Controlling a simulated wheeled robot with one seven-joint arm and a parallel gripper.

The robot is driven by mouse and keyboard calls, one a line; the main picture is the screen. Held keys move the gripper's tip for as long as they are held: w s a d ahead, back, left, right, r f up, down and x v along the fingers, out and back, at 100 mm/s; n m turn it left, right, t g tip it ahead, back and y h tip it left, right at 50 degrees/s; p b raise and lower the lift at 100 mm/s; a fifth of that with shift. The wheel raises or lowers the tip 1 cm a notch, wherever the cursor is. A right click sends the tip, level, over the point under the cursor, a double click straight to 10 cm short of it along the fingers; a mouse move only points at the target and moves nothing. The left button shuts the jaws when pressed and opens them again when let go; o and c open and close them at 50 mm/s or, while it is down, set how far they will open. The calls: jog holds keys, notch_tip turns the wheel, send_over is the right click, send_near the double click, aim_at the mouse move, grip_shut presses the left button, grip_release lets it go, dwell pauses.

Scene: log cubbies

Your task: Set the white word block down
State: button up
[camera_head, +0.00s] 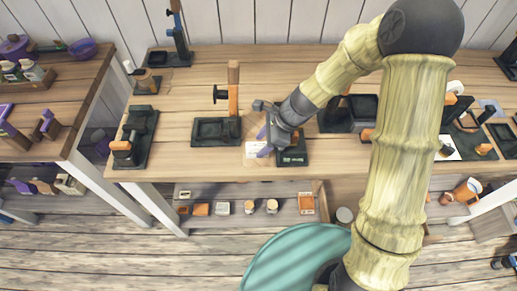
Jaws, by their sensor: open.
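My gripper (267,142), with purple fingers, is low over the front middle of the wooden workbench (185,125). It is open, and I see nothing clearly between its fingers. A dark block or plate with small white lettering (293,159) lies at the bench's front edge, just right of the fingers. A pale card-like piece (253,149) lies partly under the fingers on the left. I cannot tell for sure which of these is the white word block, nor whether the fingers touch either one. My wrist and arm hide part of this area.
A dark tray with an orange post (233,100) stands left of my gripper. A black stand (133,150) is at the bench's left front. A shelf below holds several small blocks (222,208). A second table (45,105) with purple items is at left. Bare bench lies between the stands.

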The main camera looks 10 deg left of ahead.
aim_at(259, 144)
jog(key=shift+w+x, duration=0.15)
jog(key=shift+x, duration=1.05)
jog(key=shift+w+x, duration=0.15)
jog(key=shift+x, duration=1.05)
jog(key=shift+a+r, duration=0.1)
grip_shut()
notch_tip(259, 144, up, 10)
jog(key=shift+p, duration=0.45)
